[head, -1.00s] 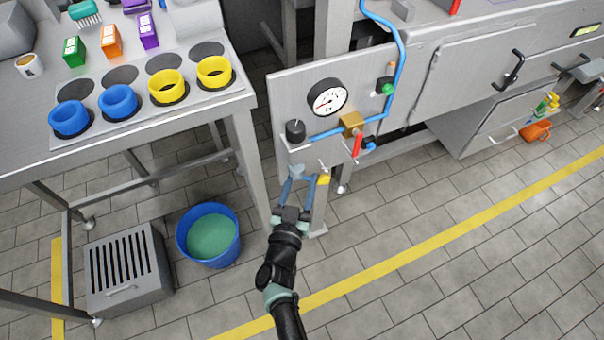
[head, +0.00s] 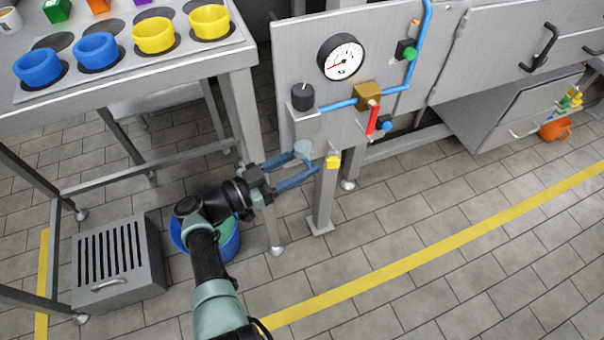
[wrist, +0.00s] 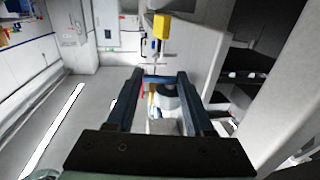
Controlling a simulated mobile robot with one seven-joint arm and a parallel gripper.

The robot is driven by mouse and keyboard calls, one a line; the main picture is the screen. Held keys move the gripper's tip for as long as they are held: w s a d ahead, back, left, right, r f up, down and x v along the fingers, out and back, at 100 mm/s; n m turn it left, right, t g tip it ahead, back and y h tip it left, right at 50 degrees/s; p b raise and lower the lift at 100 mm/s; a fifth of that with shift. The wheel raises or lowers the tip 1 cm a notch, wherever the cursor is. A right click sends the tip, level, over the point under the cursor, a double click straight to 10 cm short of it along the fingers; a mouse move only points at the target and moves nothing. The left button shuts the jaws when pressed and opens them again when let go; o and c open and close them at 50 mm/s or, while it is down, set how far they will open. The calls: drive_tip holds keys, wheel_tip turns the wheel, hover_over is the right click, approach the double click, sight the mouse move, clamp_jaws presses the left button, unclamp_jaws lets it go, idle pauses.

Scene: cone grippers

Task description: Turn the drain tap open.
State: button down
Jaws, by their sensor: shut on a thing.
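The drain tap shows a yellow handle end (head: 333,161) low under the panel, beside a pale grey-blue rounded part (head: 303,148). My gripper (head: 310,161) reaches in from the left, with one blue finger near the pale part and the other just short of the yellow end. In the wrist view, the yellow end (wrist: 161,27) stands on a short metal stem beyond my fingertips (wrist: 161,78), and a grey rounded part (wrist: 166,97) lies between the fingers. The jaws are shut on the tap; the exact contact is partly hidden by the fingers.
The panel above carries a gauge (head: 341,58), a black knob (head: 302,96) and a red lever (head: 373,118). A blue bucket (head: 232,248) stands on the floor, partly hidden under my arm. A slatted grey box (head: 118,285) is at left.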

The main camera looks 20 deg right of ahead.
drive_tip(key=g+b, duration=0.1)
drive_tip(key=b, duration=0.1)
drive_tip(key=m+g+b, duration=0.1)
drive_tip(key=b, duration=0.1)
drive_tip(key=shift+w+a+m, duration=0.15)
drive_tip(key=shift+a+m, duration=0.15)
drive_tip(key=shift+r+g+b, duration=0.1)
drive_tip(key=shift+g+b, duration=0.2)
drive_tip(key=shift+g, duration=0.2)
drive_tip(key=c, duration=0.6)
unclamp_jaws()
drive_tip(key=shift+o, duration=0.2)
drive_tip(key=shift+d+r+p, duration=0.1)
drive_tip(key=shift+p, duration=0.3)
